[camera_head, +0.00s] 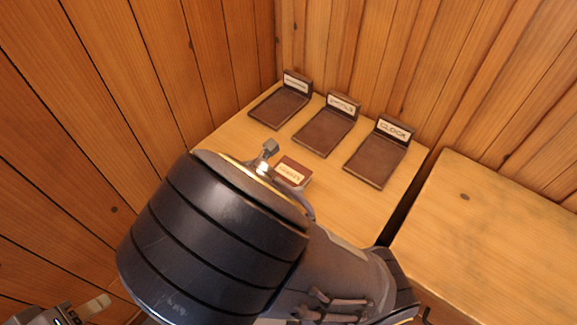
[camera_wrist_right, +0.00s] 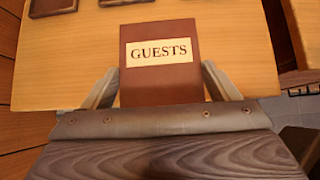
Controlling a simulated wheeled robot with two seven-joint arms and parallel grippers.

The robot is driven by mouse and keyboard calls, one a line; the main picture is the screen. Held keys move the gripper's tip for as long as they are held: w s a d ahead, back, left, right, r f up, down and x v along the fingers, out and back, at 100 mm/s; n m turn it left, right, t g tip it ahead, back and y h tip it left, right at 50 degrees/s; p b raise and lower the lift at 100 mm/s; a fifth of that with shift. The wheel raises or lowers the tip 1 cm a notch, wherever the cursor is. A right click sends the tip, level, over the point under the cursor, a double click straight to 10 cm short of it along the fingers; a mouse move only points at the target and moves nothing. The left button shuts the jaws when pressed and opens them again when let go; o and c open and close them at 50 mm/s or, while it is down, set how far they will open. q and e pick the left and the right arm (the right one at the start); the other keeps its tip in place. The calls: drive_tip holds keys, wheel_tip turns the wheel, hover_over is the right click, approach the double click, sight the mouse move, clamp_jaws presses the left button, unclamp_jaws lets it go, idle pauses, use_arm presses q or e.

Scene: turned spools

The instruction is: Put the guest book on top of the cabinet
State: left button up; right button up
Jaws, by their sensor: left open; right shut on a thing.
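The guest book (camera_wrist_right: 160,75) is a reddish-brown book with a cream label reading GUESTS. In the right wrist view it lies between the two fingers of my right gripper (camera_wrist_right: 160,90), which is shut on it. In the head view, part of the book (camera_head: 296,164) shows past my right arm, over the light wooden cabinet top (camera_head: 335,205). I cannot tell whether it touches the top. My right fingers are hidden by the arm there. My left gripper (camera_head: 88,312) is open at the bottom left corner, partly cut off, away from the book.
Three dark brown stands with labels, a left one (camera_head: 280,108), a middle one (camera_head: 326,132) and one reading CLOCK (camera_head: 377,160), stand along the back of the top. Plank walls close off the left and back. Another wooden top (camera_head: 490,235) lies right, across a dark gap.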

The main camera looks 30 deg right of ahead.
sight(278, 165)
drive_tip(key=w+d+f, duration=0.1)
drive_tip(key=w, duration=0.1)
drive_tip(key=w+d+f, duration=0.2)
drive_tip(key=w+d, duration=0.1)
drive_tip(key=shift+w, duration=0.35)
drive_tip(key=w+f, duration=0.1)
drive_tip(key=w+d+f, duration=0.1)
drive_tip(key=f, duration=0.1)
drive_tip(key=w+d+f, duration=0.1)
drive_tip(key=f, duration=0.1)
drive_tip(key=shift+w+d+f, duration=0.1)
drive_tip(key=shift+w, duration=0.25)
drive_tip(key=f, duration=0.3)
drive_tip(key=shift+w+d, duration=0.25)
drive_tip(key=shift+w, duration=0.1)
drive_tip(key=shift+a+f, duration=0.1)
drive_tip(key=shift+f, duration=0.4)
